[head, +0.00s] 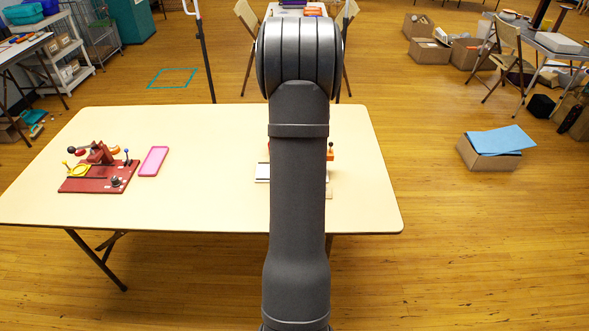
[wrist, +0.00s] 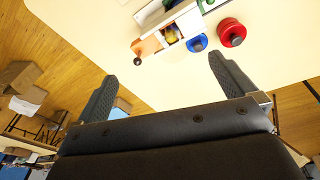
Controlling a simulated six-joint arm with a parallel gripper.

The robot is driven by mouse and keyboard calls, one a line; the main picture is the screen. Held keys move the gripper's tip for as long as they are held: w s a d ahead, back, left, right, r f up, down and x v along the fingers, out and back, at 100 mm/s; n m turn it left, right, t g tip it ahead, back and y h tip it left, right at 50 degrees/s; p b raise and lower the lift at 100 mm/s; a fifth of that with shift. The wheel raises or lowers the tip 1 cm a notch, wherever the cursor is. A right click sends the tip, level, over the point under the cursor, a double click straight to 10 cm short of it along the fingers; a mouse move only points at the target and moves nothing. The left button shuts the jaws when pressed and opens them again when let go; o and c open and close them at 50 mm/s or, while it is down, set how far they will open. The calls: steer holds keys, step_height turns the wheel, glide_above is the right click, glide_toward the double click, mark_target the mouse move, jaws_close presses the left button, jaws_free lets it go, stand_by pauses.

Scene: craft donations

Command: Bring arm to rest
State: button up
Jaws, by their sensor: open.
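My gripper (wrist: 165,90) shows in the wrist view with its two dark fingers spread wide apart and nothing between them. In the head view my own arm stands upright across the middle of the picture and hides part of the table; my gripper does not show there. The cream table (head: 220,135) lies beneath. In the wrist view a small white box with an open drawer (wrist: 190,24), a blue round piece (wrist: 197,43) and a red round piece (wrist: 231,33) lie beyond the fingertips, apart from them.
A red board with fittings (head: 120,178) and a pink tray (head: 153,161) are on the table's left. The drawer unit (head: 262,172) is mostly hidden behind my arm. The table's right end and centre left are clear. A cardboard box with blue sheets (head: 488,160) stands on the floor.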

steer(key=s+a+r+n+t, duration=0.1)
steer(key=s+a+r+n, duration=0.3)
steer(key=n, duration=0.7)
steer(key=s+a+r+n+t, duration=0.2)
steer(key=s+a+n, duration=0.3)
steer(key=n, duration=0.5)
steer(key=a+x, duration=0.1)
steer(key=x, duration=0.9)
steer(key=shift+w+d+h, duration=0.15)
steer(key=shift+w+h, duration=0.15)
steer(key=shift+h, duration=0.1)
steer(key=shift+r, duration=0.1)
steer(key=v, duration=1)
steer(key=shift+w, duration=0.15)
steer(key=shift+c, duration=0.2)
